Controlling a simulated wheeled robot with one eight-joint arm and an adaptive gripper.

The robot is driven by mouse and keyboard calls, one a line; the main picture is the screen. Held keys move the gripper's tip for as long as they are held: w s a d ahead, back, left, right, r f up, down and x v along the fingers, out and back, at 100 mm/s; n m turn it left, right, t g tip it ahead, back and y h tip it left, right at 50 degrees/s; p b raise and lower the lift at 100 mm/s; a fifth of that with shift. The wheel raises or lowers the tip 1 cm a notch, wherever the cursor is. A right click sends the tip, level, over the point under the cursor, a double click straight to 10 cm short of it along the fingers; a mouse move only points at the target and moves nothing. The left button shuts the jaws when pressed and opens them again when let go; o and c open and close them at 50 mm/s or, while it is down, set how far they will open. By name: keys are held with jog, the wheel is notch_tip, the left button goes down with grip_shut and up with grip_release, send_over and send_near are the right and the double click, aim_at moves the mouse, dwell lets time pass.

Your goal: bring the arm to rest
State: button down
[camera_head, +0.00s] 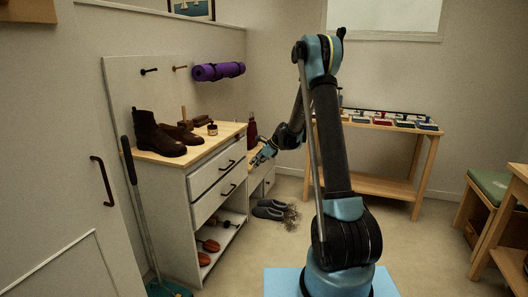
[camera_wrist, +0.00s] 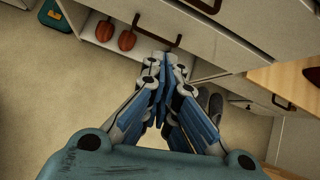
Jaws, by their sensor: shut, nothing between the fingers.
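My gripper (camera_head: 263,155) is in the middle of the head view, just right of the white drawer cabinet (camera_head: 165,198). It points down and to the left. In the wrist view my gripper (camera_wrist: 166,62) has its blue fingers closed together with nothing held. The fingertips overlap the cabinet front close to a dark drawer handle (camera_wrist: 157,30); whether they touch it I cannot tell. My arm is raised and bent, reaching from my base toward the cabinet.
Brown boots (camera_head: 158,134) stand on the cabinet top, and wooden shoe forms (camera_wrist: 127,40) lie on its bottom shelf. Grey slippers (camera_head: 270,210) lie on the floor. A wooden bench with trays (camera_head: 390,124) stands behind my arm.

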jog(key=s+d+r+n+h, duration=0.1)
jog(key=s+d+r+n, duration=0.2)
jog(key=s+d+r, duration=0.35)
jog(key=s+d+r+n+h, duration=0.2)
jog(key=s+d+r+n, duration=0.1)
jog(key=s, duration=0.7)
jog(key=s+d+r+n+h, duration=0.1)
jog(key=s+d+r+n, duration=0.3)
jog(key=s, duration=0.4)
jog(key=s+d+f+n+h, duration=0.1)
jog(key=s+d+f+n, duration=0.1)
jog(key=s, duration=0.7)
jog(key=s+d+f+n+h, duration=0.1)
jog(key=s+d+n, duration=0.3)
jog(key=s, duration=0.5)
jog(key=s+d+f+n+h, duration=0.1)
jog(key=s+d+f+n, duration=0.2)
jog(key=s, duration=0.7)
jog(key=shift+d+f+n+g+h, duration=0.3)
jog(key=shift+d+f+n+g, duration=0.15)
jog(key=shift+d, duration=0.8)
jog(key=shift+w+f, duration=0.25)
jog(key=shift+w, duration=0.1)
